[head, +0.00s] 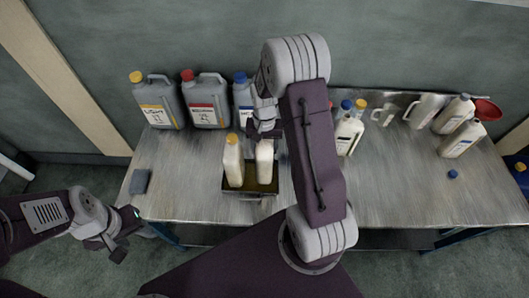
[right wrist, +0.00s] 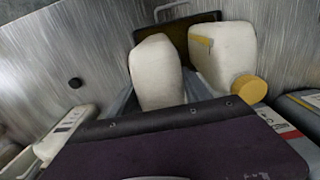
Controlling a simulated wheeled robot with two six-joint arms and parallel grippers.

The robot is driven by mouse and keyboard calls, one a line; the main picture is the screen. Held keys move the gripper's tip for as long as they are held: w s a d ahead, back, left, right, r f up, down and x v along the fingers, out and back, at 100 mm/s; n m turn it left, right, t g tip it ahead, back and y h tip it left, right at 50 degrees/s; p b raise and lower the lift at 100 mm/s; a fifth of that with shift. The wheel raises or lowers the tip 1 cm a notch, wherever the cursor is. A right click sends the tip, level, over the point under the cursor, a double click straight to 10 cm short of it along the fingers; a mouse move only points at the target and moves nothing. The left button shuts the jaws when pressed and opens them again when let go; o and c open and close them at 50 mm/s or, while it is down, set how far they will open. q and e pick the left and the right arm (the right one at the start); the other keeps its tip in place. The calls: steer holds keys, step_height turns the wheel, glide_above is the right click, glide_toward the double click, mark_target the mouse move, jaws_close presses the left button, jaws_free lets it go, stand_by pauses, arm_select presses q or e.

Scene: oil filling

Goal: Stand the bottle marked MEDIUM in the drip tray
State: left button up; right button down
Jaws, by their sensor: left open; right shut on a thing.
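The drip tray (head: 228,189) is a dark, shallow tray near the table's front edge; its dark base also shows in the right wrist view (right wrist: 186,36). Two cream bottles stand in or over it. The left one (head: 233,168) has a yellow cap and appears in the right wrist view (right wrist: 222,55). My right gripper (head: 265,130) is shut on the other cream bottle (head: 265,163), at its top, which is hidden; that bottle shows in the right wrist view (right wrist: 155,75). I cannot read MEDIUM on either. Whether the held bottle touches the tray floor is unclear. My left gripper (head: 122,235) is open and empty, beyond the table's front left.
Grey jerrycans with yellow (head: 160,104), red (head: 207,103) and blue (head: 242,98) caps stand along the back. More cream bottles (head: 348,133) stand right of my arm, others (head: 462,138) at far right near a red funnel (head: 487,110). A grey block (head: 140,181) lies at left.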

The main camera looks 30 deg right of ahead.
step_height(320, 180, down, 4)
steer(key=shift+d+r+p, duration=0.1)
steer(key=shift+p, duration=0.35)
steer(key=shift+f, duration=0.2)
steer(key=shift+c, duration=2.4)
jaws_free()
